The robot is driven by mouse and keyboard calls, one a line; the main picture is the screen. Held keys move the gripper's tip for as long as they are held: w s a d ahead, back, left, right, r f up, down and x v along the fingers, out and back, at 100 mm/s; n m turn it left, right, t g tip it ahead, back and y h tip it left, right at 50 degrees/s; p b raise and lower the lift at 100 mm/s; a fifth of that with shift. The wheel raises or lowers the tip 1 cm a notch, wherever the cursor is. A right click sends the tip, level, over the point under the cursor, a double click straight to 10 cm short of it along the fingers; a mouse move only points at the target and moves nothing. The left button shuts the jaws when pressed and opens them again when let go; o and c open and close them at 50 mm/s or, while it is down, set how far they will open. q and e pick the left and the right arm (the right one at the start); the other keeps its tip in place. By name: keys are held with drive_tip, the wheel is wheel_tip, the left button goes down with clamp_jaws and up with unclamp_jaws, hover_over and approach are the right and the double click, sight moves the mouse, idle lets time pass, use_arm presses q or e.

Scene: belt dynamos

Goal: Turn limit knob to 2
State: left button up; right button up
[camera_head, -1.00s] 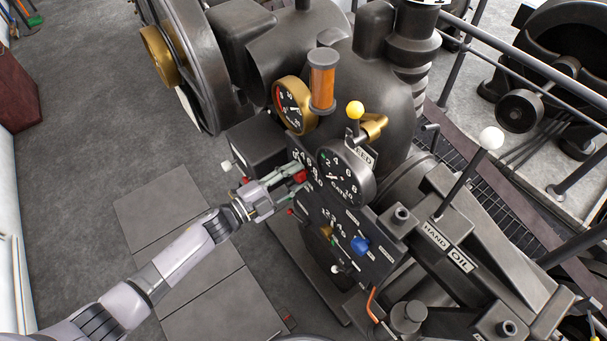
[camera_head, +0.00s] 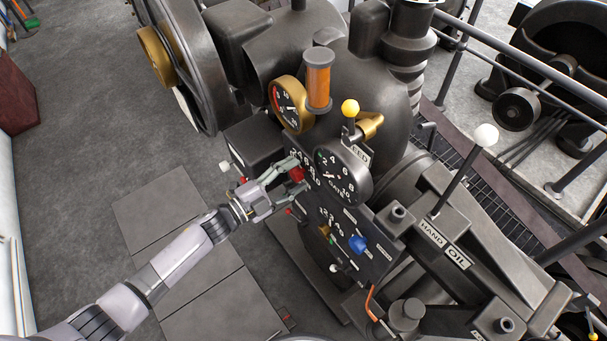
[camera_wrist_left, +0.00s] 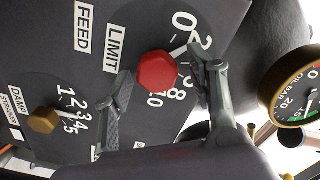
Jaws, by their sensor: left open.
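The red limit knob (camera_wrist_left: 157,71) is on the dark panel, beside the LIMIT label (camera_wrist_left: 115,47) in the left wrist view. Its white pointer line runs toward the 2, as far as I can tell. In the head view, the knob (camera_head: 297,174) shows between the fingers of my left gripper (camera_head: 296,176). My left gripper (camera_wrist_left: 158,92) is open, with one finger on each side of the knob. Both fingers look apart from it. My right gripper is not in view.
A brass-coloured knob (camera_wrist_left: 43,120) and a FEED label (camera_wrist_left: 82,28) are on the same panel. A round gauge (camera_head: 343,173), a blue knob (camera_head: 357,243) and a yellow-tipped lever (camera_head: 350,107) are close by. Open floor (camera_head: 90,130) is at left.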

use_arm(q)
drive_tip(key=v, duration=1.1)
drive_tip(key=shift+s+a+r, duration=0.15)
drive_tip(key=shift+s+a, duration=0.1)
drive_tip(key=shift+a, duration=0.05)
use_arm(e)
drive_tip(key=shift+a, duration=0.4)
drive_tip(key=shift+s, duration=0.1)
